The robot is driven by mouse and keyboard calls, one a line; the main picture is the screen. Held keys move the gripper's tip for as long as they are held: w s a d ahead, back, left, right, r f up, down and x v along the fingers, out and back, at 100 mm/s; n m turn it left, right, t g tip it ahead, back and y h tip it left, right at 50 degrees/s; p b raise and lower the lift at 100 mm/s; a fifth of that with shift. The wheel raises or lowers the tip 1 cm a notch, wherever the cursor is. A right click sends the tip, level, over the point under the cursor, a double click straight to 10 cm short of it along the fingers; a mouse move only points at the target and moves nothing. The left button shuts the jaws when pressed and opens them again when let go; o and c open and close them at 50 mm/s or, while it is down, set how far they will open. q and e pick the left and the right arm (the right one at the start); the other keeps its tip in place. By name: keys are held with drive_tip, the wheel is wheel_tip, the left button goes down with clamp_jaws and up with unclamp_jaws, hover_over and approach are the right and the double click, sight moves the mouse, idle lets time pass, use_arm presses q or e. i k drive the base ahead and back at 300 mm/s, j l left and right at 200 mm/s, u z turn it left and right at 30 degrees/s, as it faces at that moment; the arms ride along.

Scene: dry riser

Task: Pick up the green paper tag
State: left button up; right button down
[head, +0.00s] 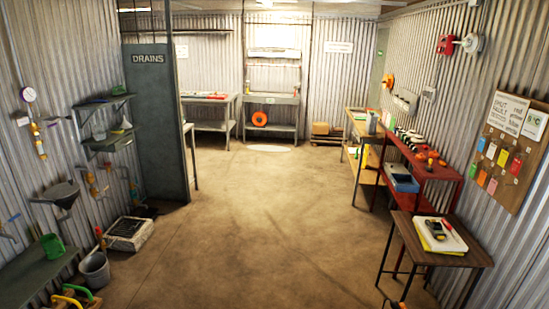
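A brown pin board (510,185) hangs on the right corrugated wall with several small coloured paper tags on it. Neither of my grippers shows in the head view.
A small brown table (460,258) with a yellow-and-white pad stands below the board. A red shelf (437,170) stands beyond it. The left wall has shelves, a grey bucket (95,270) and a green bench (30,275). The middle floor (260,220) is clear.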

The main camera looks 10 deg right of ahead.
sight(472, 172)
drive_tip(key=i+j+u, duration=0.45)
drive_tip(key=i, duration=0.3)
drive_tip(key=i+j+u, duration=0.25)
drive_tip(key=i, duration=0.15)
drive_tip(key=i+l+z, duration=0.1)
drive_tip(key=i+z, duration=0.3)
drive_tip(key=i, duration=0.45)
drive_tip(key=i+j+z, duration=0.2)
drive_tip(key=i+z, duration=0.2)
drive_tip(key=i, duration=0.4)
drive_tip(key=i+l+z, duration=0.2)
drive_tip(key=i+z, duration=0.55)
drive_tip(key=i, duration=0.2)
drive_tip(key=i+z, duration=0.4)
drive_tip(key=i+j+z, duration=0.4)
drive_tip(key=i, duration=0.15)
drive_tip(key=i+j+z, duration=0.25)
drive_tip(key=i+z, duration=0.15)
drive_tip(key=i+l+z, duration=0.65)
drive_tip(key=z, duration=0.2)
drive_tip(key=i+z, duration=0.9)
drive_tip(key=i+l, duration=0.15)
drive_tip(key=z, duration=0.05)
